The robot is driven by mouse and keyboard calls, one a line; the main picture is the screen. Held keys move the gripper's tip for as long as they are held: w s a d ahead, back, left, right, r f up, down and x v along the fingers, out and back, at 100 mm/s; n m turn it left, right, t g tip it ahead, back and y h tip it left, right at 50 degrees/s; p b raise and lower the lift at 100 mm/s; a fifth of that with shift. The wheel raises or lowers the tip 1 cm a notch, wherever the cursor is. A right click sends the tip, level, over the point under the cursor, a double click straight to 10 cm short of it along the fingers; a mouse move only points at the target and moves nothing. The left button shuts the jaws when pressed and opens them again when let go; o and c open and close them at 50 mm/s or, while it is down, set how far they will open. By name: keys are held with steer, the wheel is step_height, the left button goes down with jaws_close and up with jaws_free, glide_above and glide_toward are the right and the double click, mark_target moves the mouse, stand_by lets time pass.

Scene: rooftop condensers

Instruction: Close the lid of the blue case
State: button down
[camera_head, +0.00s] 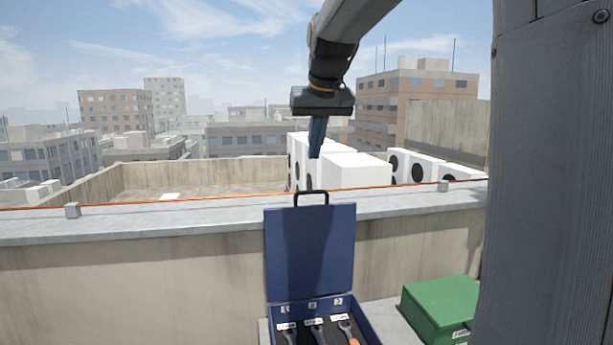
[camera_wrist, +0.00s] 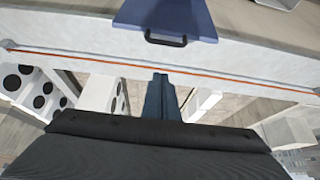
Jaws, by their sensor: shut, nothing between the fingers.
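The blue case (camera_head: 285,310) stands below the parapet with its lid (camera_head: 310,250) open and upright. A black handle (camera_head: 311,193) is at the lid's top edge. Several wrenches (camera_head: 316,329) lie in the dark tray of the case. In the wrist view the lid (camera_wrist: 170,15) and its handle (camera_wrist: 166,39) show at the top. My gripper (camera_head: 316,153) is shut and empty, pointing down above the lid handle and apart from it. In the wrist view my gripper's fingers (camera_wrist: 160,82) are together, with the handle beyond their tips.
A green box (camera_head: 440,305) sits to the right of the case. A concrete parapet (camera_head: 130,226) with an orange line (camera_head: 140,205) along its top runs behind the lid. White condenser units (camera_head: 358,171) stand beyond it.

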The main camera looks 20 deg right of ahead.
mark_target(314, 191)
steer(key=f+p, duration=0.1)
steer(key=f, duration=0.1)
steer(key=w+f+p, duration=0.1)
steer(key=f, duration=0.2)
steer(key=f+p, duration=0.2)
steer(key=f, duration=0.1)
steer(key=shift+w+d+f, duration=0.15)
steer(key=shift+d+f, duration=0.1)
steer(key=shift+a, duration=0.1)
stand_by(0.4)
